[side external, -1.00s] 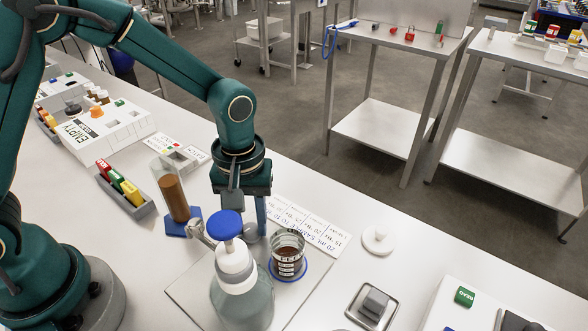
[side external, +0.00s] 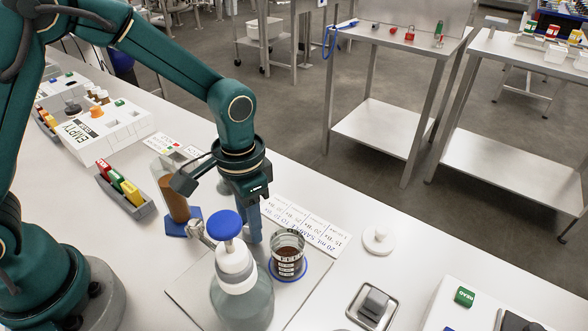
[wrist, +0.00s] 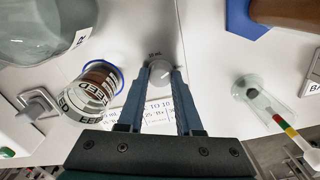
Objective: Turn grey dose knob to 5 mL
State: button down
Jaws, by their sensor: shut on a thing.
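The grey dose knob (wrist: 161,67) shows in the wrist view as a round grey disc between my fingertips, beside a small black mL mark whose number is hard to read. My gripper (wrist: 160,76) is shut on the knob, one finger on each side. In the side view my gripper (side external: 254,238) points straight down behind the glass bottle (side external: 242,302), which has a white collar and a blue top (side external: 225,225). The knob is mostly hidden there by the fingers and bottle. Which mark the knob points at cannot be told.
A beaker of dark liquid labelled FEED (side external: 288,258) stands on a blue ring close right of my fingers. A brown cylinder (side external: 173,200) on a blue base stands to the left. A printed card (side external: 312,223) lies behind. The bench at the right front has a metal dish (side external: 372,306).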

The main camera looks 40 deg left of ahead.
jog(key=m, duration=0.4)
jog(key=shift+m, duration=0.4)
dwell(0.4)
jog(key=c, duration=0.6)
grip_release()
jog(key=shift+r, duration=0.1)
jog(key=shift+r, duration=2.5)
